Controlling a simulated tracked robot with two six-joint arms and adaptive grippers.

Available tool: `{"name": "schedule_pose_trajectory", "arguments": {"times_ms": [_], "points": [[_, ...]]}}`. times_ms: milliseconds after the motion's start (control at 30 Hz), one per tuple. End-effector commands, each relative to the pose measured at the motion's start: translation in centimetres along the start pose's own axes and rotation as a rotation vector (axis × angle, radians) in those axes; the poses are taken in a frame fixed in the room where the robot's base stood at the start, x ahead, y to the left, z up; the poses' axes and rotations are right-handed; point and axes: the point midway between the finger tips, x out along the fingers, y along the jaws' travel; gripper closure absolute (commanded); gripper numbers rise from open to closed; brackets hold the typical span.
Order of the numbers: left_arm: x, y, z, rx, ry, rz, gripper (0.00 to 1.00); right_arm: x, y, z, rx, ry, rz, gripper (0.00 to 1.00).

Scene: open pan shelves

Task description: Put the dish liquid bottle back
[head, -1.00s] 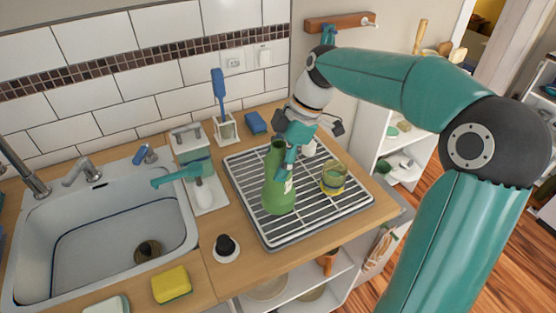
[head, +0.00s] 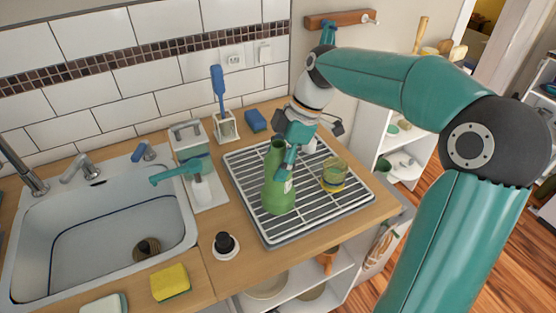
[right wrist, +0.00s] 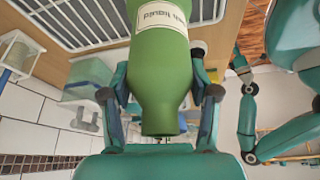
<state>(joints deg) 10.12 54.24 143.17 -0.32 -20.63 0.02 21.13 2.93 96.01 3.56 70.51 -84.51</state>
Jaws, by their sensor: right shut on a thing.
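The dish liquid bottle (head: 277,190) is green with a pale label. It stands upright over the front left part of the wire drying rack (head: 254,229); I cannot tell whether its base touches the bars. My right gripper (head: 286,160) reaches down from behind and is shut on the bottle's upper part. In the right wrist view the bottle (right wrist: 160,75) sits between the two fingers (right wrist: 160,112), its label partly cut off by the frame.
A glass (head: 333,174) with a yellow band stands on the rack, right of the bottle. A black-knobbed brush (head: 225,245), a yellow sponge (head: 171,281) and a blue sponge (head: 255,120) lie on the counter. The sink (head: 100,235) is at the left.

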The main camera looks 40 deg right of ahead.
Motion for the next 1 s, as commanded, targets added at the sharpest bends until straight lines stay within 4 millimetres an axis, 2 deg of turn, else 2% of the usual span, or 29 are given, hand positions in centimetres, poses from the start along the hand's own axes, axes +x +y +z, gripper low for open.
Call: {"name": "schedule_pose_trajectory", "arguments": {"times_ms": [100, 133, 300, 833, 967, 1000], "points": [[-0.03, 0.01, 0.00, 0.000, 0.000, 0.000, 0.60, -0.04, 0.01, -0.03, 0.000, 0.001, 0.001, 1.00], [-0.03, 0.01, 0.00, 0.000, 0.000, 0.000, 0.60, -0.04, 0.01, -0.03, 0.000, 0.001, 0.001, 0.38], [-0.02, 0.01, 0.00, 0.000, 0.000, 0.000, 0.60, -0.04, 0.01, -0.02, 0.000, 0.000, 0.001, 0.10], [-0.01, 0.00, 0.00, 0.000, 0.000, 0.000, 0.60, 0.02, -0.01, 0.01, 0.000, 0.000, -0.001, 0.10], [-0.01, 0.00, 0.00, 0.000, 0.000, 0.000, 0.60, 0.01, -0.01, 0.00, 0.000, 0.000, -0.001, 0.29], [-0.02, 0.01, 0.00, 0.000, 0.000, 0.000, 0.60, 0.01, -0.01, 0.00, 0.000, 0.000, -0.001, 0.29]]}}
